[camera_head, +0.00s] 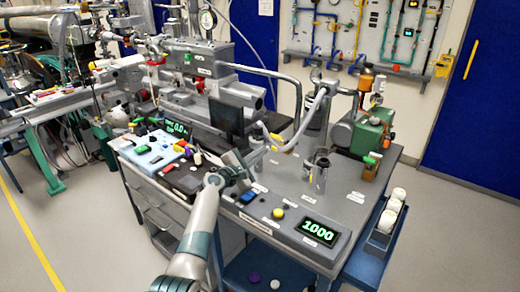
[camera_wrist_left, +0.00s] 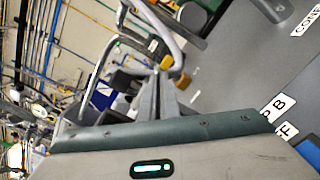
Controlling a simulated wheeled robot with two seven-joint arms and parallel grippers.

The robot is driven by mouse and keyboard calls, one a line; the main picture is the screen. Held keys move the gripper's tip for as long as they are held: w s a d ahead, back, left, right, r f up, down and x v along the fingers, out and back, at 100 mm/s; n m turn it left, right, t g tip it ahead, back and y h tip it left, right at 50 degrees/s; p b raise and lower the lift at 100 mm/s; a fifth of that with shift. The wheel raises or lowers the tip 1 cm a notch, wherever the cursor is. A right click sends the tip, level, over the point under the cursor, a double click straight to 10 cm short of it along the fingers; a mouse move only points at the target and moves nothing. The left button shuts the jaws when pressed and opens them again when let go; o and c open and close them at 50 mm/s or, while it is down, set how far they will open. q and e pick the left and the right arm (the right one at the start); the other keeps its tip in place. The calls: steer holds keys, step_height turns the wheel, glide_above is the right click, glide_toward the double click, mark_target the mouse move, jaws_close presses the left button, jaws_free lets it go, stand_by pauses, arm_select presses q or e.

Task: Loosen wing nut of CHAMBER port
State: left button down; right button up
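My left gripper (camera_head: 243,160) reaches over the grey bench top, close to the lower end of a bent metal hose (camera_head: 305,122). In the left wrist view its two grey fingers (camera_wrist_left: 161,84) lie together, with nothing clearly between them. A small yellow part (camera_head: 277,137) sits at the hose end, just beyond the fingers; yellow parts also show past the fingertips in the left wrist view (camera_wrist_left: 166,61). This may be a wing nut, but its shape is too small to tell. No CHAMBER label is readable. My right gripper is not in view.
A display reading 1.000 (camera_head: 319,232) is at the bench's front edge. A short metal cylinder (camera_head: 320,172) and a green pump (camera_head: 366,132) stand to the right. A dark monitor (camera_head: 227,119) and a light blue tray (camera_head: 143,157) with small parts are to the left.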

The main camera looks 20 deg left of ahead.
arm_select(q)
steer(key=n+p, duration=0.5)
steer(key=n, duration=0.3)
steer(key=shift+r+n, duration=0.1)
steer(key=shift+n, duration=0.3)
steer(key=c, duration=2.4)
jaws_free()
steer(key=shift+c, duration=0.2)
steer(key=shift+o, duration=0.8)
steer(key=shift+w+d, duration=0.1)
steer(key=b+v, duration=0.1)
steer(key=v, duration=1.6)
steer(key=shift+s, duration=0.2)
